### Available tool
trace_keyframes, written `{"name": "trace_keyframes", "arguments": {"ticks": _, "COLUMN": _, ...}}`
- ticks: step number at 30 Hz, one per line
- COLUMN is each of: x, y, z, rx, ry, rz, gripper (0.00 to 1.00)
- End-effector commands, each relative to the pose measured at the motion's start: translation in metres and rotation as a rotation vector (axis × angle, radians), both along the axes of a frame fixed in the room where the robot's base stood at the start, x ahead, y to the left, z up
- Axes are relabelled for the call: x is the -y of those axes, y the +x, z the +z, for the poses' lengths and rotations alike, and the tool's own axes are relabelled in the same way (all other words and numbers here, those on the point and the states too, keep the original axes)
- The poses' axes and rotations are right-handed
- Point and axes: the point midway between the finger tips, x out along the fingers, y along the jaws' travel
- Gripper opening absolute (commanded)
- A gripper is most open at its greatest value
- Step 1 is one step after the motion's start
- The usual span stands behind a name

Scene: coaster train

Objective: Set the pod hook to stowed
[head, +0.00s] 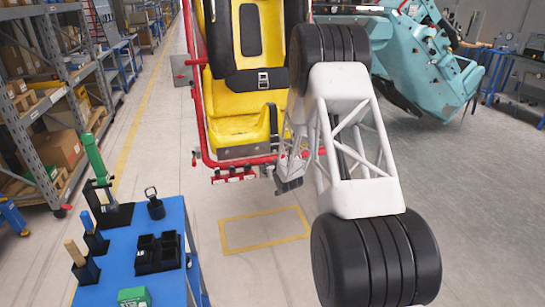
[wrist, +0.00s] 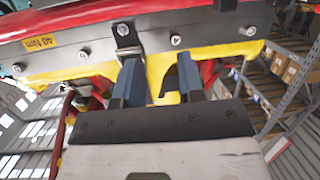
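In the wrist view, a small metal hook-like piece (wrist: 128,42) with a dark hole hangs on the grey bolted plate (wrist: 80,60) under a red edge. I take it to be the pod hook, but cannot tell its setting. My gripper (wrist: 160,78) is open, its two blue fingers apart. The left fingertip is just below the metal piece and overlaps it in the picture; I cannot tell whether they touch. Yellow bodywork (wrist: 157,70) shows behind the fingers. In the head view, my gripper (head: 288,184) is by the lower edge of the yellow seat (head: 240,125), partly hidden by my arm.
A red frame (head: 197,100) surrounds the seat. A blue table (head: 120,250) with tools and a black tray (head: 158,253) stands at lower left. Shelving (head: 45,70) lines the left. A teal pod (head: 425,65) stands at right. The floor between is clear.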

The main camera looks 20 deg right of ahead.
Motion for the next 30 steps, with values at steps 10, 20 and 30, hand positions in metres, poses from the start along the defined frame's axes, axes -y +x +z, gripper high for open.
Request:
{"name": "trace_keyframes", "arguments": {"ticks": 10, "x": -0.005, "y": -0.016, "z": 0.034, "rx": -0.053, "ry": -0.013, "rz": -0.019, "gripper": 0.36}}
{"name": "trace_keyframes", "arguments": {"ticks": 20, "x": -0.010, "y": -0.034, "z": 0.064, "rx": -0.103, "ry": -0.025, "rz": -0.038, "gripper": 0.36}}
{"name": "trace_keyframes", "arguments": {"ticks": 30, "x": -0.013, "y": -0.048, "z": 0.083, "rx": -0.139, "ry": -0.031, "rz": -0.051, "gripper": 0.36}}
